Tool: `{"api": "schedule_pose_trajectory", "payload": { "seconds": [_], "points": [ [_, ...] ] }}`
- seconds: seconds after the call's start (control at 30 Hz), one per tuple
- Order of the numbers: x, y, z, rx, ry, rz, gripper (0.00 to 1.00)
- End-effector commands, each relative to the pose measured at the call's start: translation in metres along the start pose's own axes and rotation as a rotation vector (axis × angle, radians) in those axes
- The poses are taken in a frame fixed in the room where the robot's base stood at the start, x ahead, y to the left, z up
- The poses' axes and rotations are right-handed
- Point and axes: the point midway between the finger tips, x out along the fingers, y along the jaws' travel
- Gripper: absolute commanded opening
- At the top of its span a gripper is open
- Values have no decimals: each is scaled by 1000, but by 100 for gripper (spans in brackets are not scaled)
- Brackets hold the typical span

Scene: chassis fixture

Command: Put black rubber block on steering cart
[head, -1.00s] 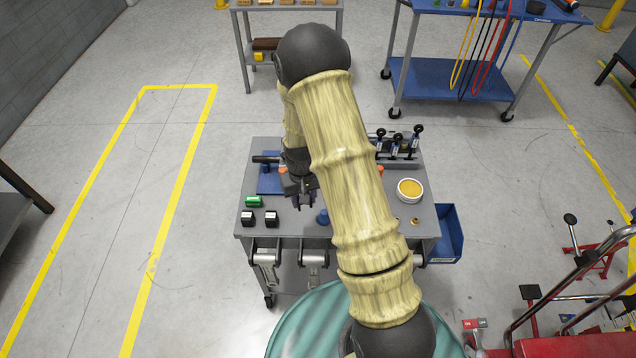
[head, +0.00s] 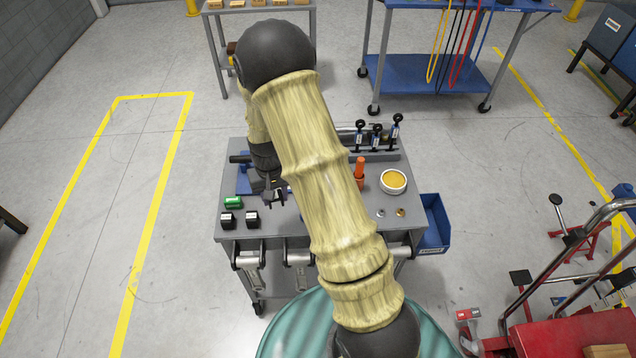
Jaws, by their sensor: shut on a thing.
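My gripper (head: 274,199) is low over the grey cart top (head: 235,176), beside and behind two small black blocks with pale markings. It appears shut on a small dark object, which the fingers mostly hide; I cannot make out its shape. The left black block (head: 227,220) and the right black block (head: 252,220) stand at the front left of the grey top, apart from the gripper. A red wheeled frame (head: 545,335) with a bent grey handle is at the lower right; I cannot tell whether it is the steering cart.
Near the gripper is a green block (head: 233,202). Right of my arm are an orange cylinder (head: 359,171), a white bowl (head: 394,182) and upright clamps (head: 376,137). A blue bin (head: 434,222) hangs on the right side. Floor lies open between cart and red frame.

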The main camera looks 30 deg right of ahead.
Motion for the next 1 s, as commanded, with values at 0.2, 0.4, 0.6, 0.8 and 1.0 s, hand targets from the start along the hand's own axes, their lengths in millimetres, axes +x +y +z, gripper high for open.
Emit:
{"api": "schedule_pose_trajectory", "payload": {
  "seconds": [0.2,0.4,0.6,0.8,1.0],
  "points": [
    [14,-4,-8,152,5,0,15],
    [8,-4,-9,237,4,4,15],
    [4,-4,-8,246,2,5,15],
    [7,-4,-8,245,0,5,15],
    [37,-4,-7,245,-5,7,15]
  ]
}}
